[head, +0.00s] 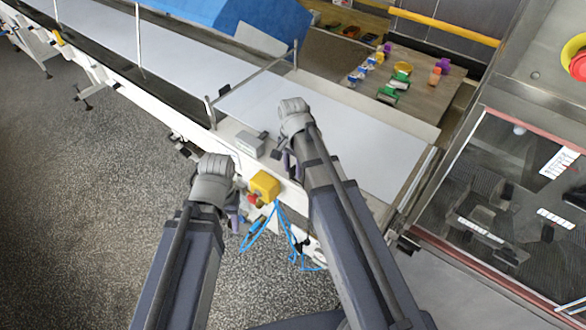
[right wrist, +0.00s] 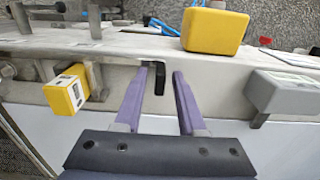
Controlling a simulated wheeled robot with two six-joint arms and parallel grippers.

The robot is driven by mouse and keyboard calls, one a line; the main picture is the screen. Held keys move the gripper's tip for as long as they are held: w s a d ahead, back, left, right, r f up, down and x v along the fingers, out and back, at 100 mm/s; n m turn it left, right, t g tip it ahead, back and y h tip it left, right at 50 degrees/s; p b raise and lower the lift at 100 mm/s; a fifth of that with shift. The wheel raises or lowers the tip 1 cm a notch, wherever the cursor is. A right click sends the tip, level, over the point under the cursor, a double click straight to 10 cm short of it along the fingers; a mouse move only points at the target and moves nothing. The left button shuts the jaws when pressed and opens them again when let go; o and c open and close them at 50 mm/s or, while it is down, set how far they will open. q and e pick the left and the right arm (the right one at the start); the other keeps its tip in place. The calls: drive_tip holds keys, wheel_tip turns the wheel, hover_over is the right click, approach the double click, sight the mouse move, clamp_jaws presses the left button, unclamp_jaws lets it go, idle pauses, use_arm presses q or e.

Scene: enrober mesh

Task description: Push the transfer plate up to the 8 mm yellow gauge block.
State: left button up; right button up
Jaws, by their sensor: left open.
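My right gripper (head: 287,160) is over the conveyor's near edge. In the right wrist view its two purple fingers (right wrist: 164,72) are apart, with a small black lever (right wrist: 159,83) showing between their tips. I cannot tell whether the left finger touches it. A yellow block with a white label (right wrist: 68,90) sits by a metal bracket left of the fingers; I cannot tell if it is the gauge block. A narrow grey strip (head: 414,186) crosses the conveyor's right end; I cannot tell if it is the transfer plate. My left gripper (head: 235,212) is open, outside the conveyor's near side.
A yellow box with a red button (head: 264,186) and a grey box (head: 250,144) are on the conveyor's near side. Blue cables (head: 275,228) hang below. The white belt (head: 330,125) is bare. A glass-fronted machine (head: 510,200) stands at right. A table with small objects (head: 425,100) is behind.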

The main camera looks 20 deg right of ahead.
clamp_jaws()
idle(0.3)
drive_tip(key=shift+s+d, duration=0.15)
drive_tip(key=shift+s, duration=0.15)
drive_tip(key=shift+o, duration=0.7)
unclamp_jaws()
drive_tip(key=shift+r, duration=0.2)
wheel_tip(320, 180, up, 8)
drive_tip(key=p, duration=0.7)
drive_tip(key=shift+f+p, duration=0.25)
drive_tip(key=shift+p, duration=0.15)
